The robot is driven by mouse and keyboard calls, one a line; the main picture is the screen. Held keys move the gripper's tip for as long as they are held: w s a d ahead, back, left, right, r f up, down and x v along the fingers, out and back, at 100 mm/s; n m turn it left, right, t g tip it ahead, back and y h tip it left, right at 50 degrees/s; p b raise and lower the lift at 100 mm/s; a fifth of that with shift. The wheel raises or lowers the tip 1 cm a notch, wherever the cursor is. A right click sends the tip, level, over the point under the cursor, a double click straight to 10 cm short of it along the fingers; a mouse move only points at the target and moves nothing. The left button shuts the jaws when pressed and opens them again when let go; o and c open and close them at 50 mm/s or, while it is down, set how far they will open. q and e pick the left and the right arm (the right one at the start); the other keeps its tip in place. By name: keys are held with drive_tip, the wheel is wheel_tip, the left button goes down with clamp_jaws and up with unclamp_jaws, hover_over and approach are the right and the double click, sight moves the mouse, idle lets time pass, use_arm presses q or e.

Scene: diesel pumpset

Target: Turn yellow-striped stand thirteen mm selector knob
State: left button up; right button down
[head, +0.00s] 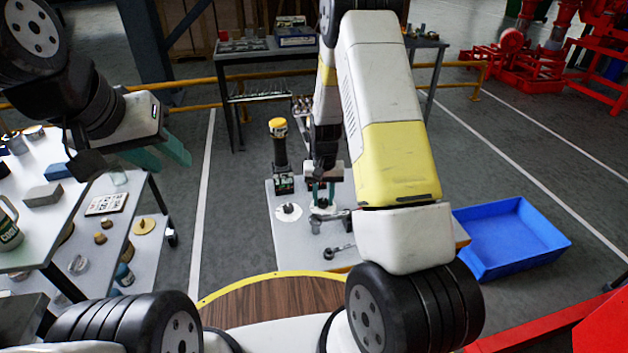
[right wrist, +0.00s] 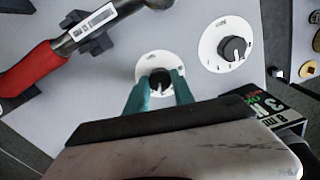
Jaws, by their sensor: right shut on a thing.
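A grey stand top (head: 290,238) carries two white dials with dark knobs. My right gripper (head: 322,196) points down over the right-hand dial (head: 323,208) in the head view. In the right wrist view its teal fingers (right wrist: 160,92) are on either side of a dark knob (right wrist: 160,77) and shut on it. The other dial's knob (right wrist: 234,48) stands free; it also shows in the head view (head: 288,210). I cannot make out a yellow stripe near the held knob. My left gripper (head: 168,152) is open and empty, left of the stand.
A red-handled wrench (right wrist: 40,66) lies on the stand top. A black tool with a yellow cap (head: 278,148) stands behind the free dial. A blue tray (head: 510,240) is on the floor at right. Cluttered tables (head: 75,180) stand at left.

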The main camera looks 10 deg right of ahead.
sight(323, 201)
drive_tip(key=shift+m, duration=2.1)
drive_tip(key=c, duration=1.1)
unclamp_jaws()
drive_tip(key=shift+o, duration=0.2)
drive_tip(key=shift+r, duration=3.9)
drive_tip(key=shift+r, duration=0.1)
